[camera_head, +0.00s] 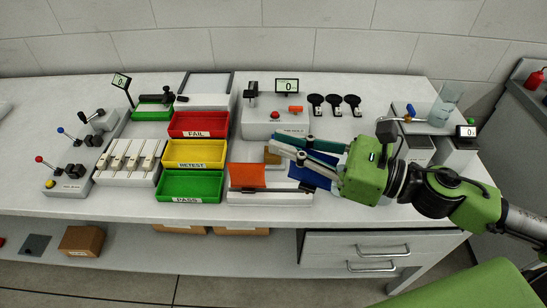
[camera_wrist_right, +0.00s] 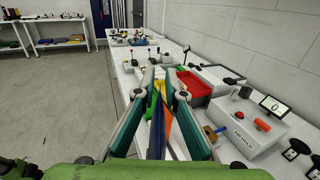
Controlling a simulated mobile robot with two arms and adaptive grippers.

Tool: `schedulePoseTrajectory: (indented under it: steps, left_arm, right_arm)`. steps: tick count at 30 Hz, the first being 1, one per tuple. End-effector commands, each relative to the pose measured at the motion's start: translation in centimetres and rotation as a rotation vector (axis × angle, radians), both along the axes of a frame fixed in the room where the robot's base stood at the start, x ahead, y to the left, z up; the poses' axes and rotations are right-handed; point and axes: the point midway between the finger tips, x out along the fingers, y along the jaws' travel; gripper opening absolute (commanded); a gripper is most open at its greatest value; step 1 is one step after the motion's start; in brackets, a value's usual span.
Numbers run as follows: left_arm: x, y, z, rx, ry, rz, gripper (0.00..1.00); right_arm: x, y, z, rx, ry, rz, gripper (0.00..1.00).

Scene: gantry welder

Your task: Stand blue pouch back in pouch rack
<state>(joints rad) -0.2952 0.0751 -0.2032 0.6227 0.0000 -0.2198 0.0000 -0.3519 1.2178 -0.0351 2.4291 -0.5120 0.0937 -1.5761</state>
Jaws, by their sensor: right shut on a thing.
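The blue pouch (camera_head: 308,177) hangs below the fingers of my right gripper (camera_head: 290,145), which is shut on it. In the right wrist view the blue pouch (camera_wrist_right: 177,146) shows as a dark blue strip between the teal fingers. The white pouch rack (camera_head: 270,198) stands at the front of the bench, with an orange pouch (camera_head: 247,176) upright in its left part. The blue pouch is over the right part of the rack. Whether its lower edge touches the rack cannot be told. My left gripper is not in view.
Red (camera_head: 199,124), yellow (camera_head: 195,153) and green (camera_head: 191,185) trays stand left of the rack. A tan block (camera_head: 272,156) lies behind the rack. The bench front right of the rack is clear.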

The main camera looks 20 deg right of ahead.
Motion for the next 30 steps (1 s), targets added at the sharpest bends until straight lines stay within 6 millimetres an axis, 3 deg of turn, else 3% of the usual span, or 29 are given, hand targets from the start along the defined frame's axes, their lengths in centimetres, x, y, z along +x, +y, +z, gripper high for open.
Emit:
schedulePoseTrajectory:
  steps: [8,16,24,30]
  left_arm:
    - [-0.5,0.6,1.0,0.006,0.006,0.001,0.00]
    - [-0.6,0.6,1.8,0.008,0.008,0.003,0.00]
    - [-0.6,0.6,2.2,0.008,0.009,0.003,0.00]
    - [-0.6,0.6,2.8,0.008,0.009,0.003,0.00]
  right_arm:
    - [3.2,0.1,-0.9,0.001,-0.005,-0.001,0.00]
    - [6.9,0.4,-5.5,0.001,-0.001,0.000,0.00]
    - [8.3,0.5,-7.8,0.001,0.004,0.001,0.00]
    - [8.1,0.5,-10.1,0.000,0.002,0.001,0.00]
